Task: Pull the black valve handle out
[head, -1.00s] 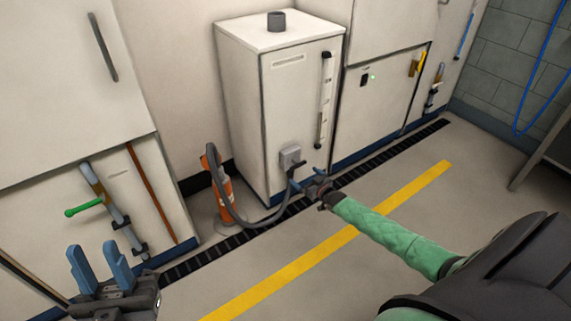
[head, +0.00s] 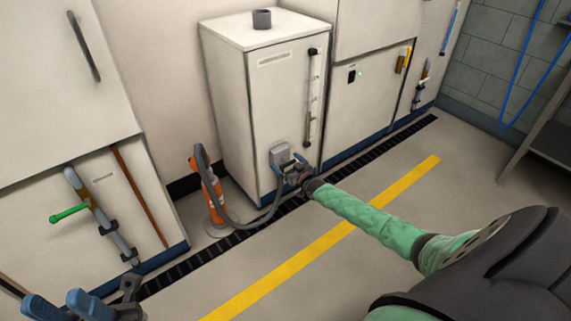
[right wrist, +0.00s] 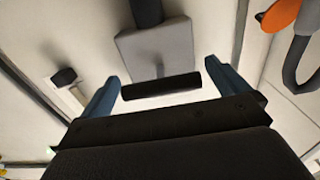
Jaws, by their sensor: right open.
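The black valve handle (right wrist: 160,86) is a short dark bar in front of a grey box (right wrist: 157,48) in the right wrist view. In the head view the grey box (head: 280,154) sits low on the front of a white cabinet. My right gripper (head: 291,167) is at this box and hides the handle there. In the right wrist view my right gripper (right wrist: 163,72) is open, its blue fingers on either side of the bar, with gaps at both ends. My left gripper (head: 62,301) is open and empty at the bottom left, partly cut off by the frame.
An orange cylinder (head: 213,195) with a dark hose (head: 262,219) stands left of the white cabinet (head: 281,95). A pipe with a green lever (head: 69,214) is on the left panel. A floor grate runs along the cabinets. The floor around the yellow stripe (head: 330,238) is clear.

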